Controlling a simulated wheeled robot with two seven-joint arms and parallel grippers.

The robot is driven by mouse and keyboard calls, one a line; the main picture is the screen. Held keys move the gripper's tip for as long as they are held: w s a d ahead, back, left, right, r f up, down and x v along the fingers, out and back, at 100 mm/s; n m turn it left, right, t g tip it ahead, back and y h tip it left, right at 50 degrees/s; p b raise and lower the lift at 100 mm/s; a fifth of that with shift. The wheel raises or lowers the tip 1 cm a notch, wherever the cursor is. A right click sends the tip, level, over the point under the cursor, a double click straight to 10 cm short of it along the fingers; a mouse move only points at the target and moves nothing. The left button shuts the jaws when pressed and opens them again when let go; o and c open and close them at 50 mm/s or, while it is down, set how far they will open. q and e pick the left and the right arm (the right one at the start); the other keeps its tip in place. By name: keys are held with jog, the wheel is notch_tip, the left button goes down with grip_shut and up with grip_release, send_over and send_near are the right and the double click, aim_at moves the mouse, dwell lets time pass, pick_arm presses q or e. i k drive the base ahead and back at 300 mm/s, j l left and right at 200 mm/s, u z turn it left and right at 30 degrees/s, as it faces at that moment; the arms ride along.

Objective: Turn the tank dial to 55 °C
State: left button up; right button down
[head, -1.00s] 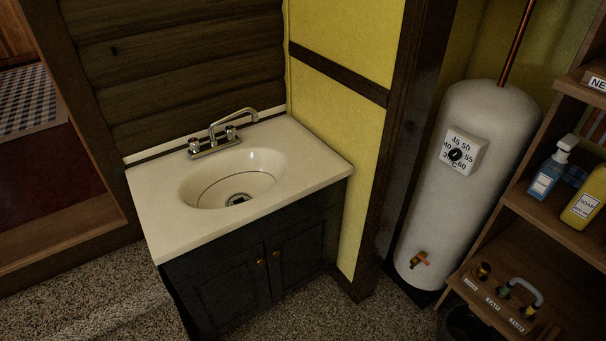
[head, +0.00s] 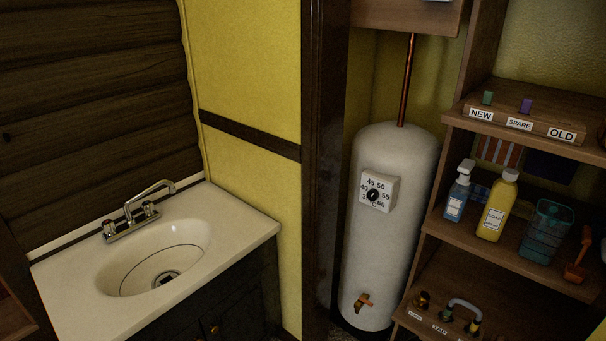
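The white tank (head: 388,240) stands upright in an alcove right of the dark wooden post. A white square plate (head: 388,204) on its upper front carries the dial, a round black knob (head: 373,195). Numbers 45, 50, 55 and 60 with a C show around the knob; the knob covers part of the plate, and its pointer setting is too small to read. Neither of my grippers is in view.
A sink cabinet (head: 252,248) with a faucet (head: 135,213) stands at the left. A dark post (head: 325,150) borders the alcove. At the right, shelves hold a yellow soap bottle (head: 494,209), a blue pump bottle (head: 457,199) and a teal basket (head: 547,231). A tap (head: 363,302) juts from the tank's bottom.

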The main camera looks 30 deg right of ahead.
aim_at(373, 194)
jog(key=z, duration=1.4)
